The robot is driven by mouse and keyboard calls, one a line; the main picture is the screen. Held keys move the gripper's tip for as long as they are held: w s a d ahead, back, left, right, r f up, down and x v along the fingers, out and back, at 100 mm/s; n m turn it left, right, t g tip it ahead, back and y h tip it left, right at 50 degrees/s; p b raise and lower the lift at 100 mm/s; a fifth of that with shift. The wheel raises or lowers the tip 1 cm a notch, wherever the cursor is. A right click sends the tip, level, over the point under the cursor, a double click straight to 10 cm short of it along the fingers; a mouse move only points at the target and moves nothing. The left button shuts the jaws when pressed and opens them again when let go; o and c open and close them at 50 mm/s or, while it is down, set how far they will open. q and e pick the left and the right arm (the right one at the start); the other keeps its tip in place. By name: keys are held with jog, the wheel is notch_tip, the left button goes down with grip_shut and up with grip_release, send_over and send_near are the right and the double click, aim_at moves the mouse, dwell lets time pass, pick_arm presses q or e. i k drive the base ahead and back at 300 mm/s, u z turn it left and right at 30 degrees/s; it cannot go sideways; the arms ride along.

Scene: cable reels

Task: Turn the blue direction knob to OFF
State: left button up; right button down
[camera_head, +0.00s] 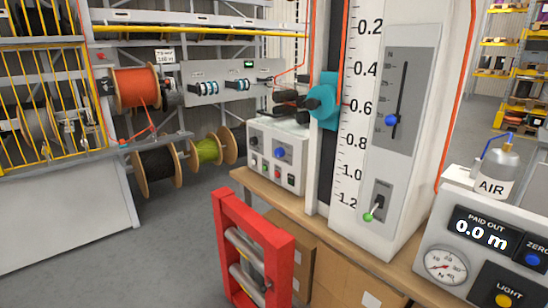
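A small grey control box (262,168) stands on the wooden bench left of the tall white column. Its sloped front carries a blue knob (280,153), a dark knob to the left of it and several small buttons below. The knob is too small to read its pointer or any labels. A second blue knob (391,120) sits on a vertical slot in the grey panel on the column. Neither my left nor my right gripper is in view.
A red roller frame (252,250) stands before the bench. A teal block (325,100) with dark parts juts out above the control box. A readout box (485,240) showing 0.0 m and an AIR bottle (497,172) are at right. Cable reels (137,88) hang at left.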

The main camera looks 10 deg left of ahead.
aim_at(279, 152)
jog(key=u, duration=0.4)
jog(key=i, duration=0.35)
jog(key=z, duration=1.1)
